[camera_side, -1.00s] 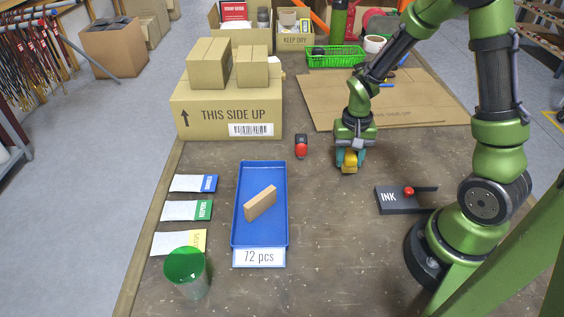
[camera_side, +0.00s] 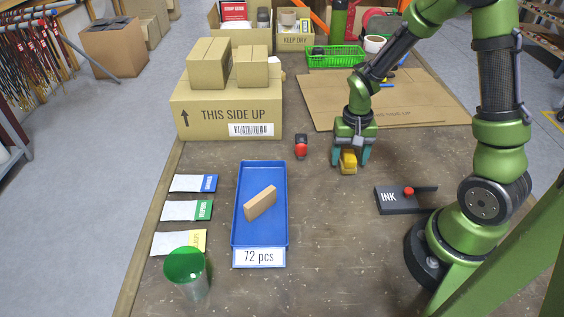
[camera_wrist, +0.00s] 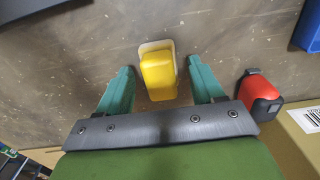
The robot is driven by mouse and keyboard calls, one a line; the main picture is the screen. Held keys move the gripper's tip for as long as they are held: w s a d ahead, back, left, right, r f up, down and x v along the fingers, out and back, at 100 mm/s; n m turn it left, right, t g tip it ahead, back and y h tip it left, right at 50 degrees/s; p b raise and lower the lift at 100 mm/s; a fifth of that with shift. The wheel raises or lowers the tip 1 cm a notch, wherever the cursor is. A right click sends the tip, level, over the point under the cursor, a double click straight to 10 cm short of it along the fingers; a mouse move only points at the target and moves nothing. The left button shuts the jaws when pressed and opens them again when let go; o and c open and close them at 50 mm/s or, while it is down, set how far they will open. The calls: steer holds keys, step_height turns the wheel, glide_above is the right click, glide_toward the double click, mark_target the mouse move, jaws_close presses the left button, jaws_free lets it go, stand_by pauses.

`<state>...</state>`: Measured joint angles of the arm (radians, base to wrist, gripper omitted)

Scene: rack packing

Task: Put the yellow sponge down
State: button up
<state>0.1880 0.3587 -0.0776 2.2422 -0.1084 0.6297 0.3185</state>
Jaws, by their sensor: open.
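The yellow sponge (camera_side: 348,162) is on the table below my gripper (camera_side: 350,156) in the side view. In the wrist view the yellow sponge (camera_wrist: 158,72) has a pale edge on its far side. It lies between and just beyond the teal fingertips of my gripper (camera_wrist: 161,78). The fingers are open, with a gap on each side of the sponge, and nothing is held.
A red and black object (camera_side: 301,147) lies left of the gripper. A blue tray (camera_side: 240,225) with a wooden block (camera_side: 260,203) is front left. Stacked cartons (camera_side: 200,115) and flat cardboard (camera_side: 320,115) are behind.

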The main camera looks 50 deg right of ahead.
mark_target(349, 155)
step_height(349, 155, up, 11)
steer(key=s+a+r+n+t+y, duration=0.2)
steer(key=s+a+r+n+t, duration=0.3)
steer(key=a+r, duration=0.6)
steer(key=shift+s+a+r+t, duration=0.2)
steer(key=shift+s+r+t, duration=0.3)
steer(key=shift+s+t, duration=0.65)
